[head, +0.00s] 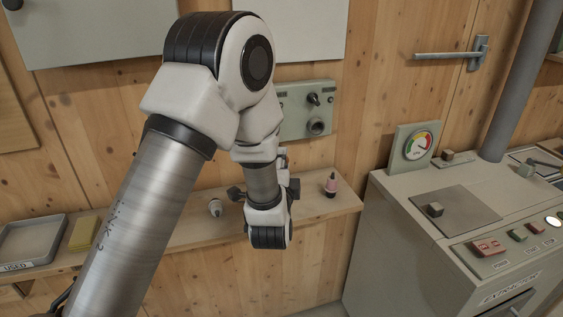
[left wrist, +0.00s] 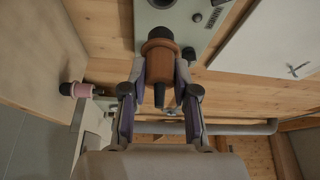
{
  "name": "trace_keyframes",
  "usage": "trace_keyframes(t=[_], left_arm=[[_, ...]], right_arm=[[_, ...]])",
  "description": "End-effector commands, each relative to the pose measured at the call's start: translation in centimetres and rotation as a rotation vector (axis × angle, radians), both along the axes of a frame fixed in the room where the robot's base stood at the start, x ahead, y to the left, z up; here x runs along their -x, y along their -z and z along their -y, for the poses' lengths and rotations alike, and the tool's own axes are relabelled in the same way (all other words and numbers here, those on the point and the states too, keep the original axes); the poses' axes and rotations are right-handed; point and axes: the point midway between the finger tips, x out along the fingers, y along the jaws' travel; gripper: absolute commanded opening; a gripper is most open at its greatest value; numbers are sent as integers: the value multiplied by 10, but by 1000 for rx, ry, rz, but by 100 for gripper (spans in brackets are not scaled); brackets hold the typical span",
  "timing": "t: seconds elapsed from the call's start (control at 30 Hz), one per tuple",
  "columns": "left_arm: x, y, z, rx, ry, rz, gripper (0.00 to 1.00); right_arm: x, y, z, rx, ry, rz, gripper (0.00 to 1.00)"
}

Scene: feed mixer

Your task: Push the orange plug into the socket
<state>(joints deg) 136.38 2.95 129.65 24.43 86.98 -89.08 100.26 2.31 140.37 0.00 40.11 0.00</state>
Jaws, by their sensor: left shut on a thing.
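The orange plug (left wrist: 160,62) is between the two fingers of my left gripper (left wrist: 160,78) in the left wrist view. The fingers are shut on its sides, with its dark tip and tail showing. In the head view my arm hides the plug and the fingertips. The grey wall panel (head: 300,110) carries a round socket (head: 317,126), below a dark knob. The panel also shows in the left wrist view (left wrist: 205,38), beyond the plug, with a round dark fitting cut by the top edge. I cannot tell whether the plug touches it. My right gripper is out of view.
A pink plug (head: 331,182) stands on the wooden shelf (head: 322,207). A pale plug (head: 215,207) is on the shelf left of my wrist. A yellow block (head: 84,232) and grey tray (head: 32,243) are far left. The extractor cabinet (head: 400,215) stands right.

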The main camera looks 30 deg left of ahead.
Motion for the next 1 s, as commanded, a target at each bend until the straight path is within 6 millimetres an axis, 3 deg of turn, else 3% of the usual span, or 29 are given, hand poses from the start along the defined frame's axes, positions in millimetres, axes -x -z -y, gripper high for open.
trace_keyframes(t=[0.5,1.0], left_arm=[[-32,-1,-38,4,-3,1,0],[-37,0,-44,1,-2,0,0]], right_arm=[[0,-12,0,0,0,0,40],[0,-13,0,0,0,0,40]])
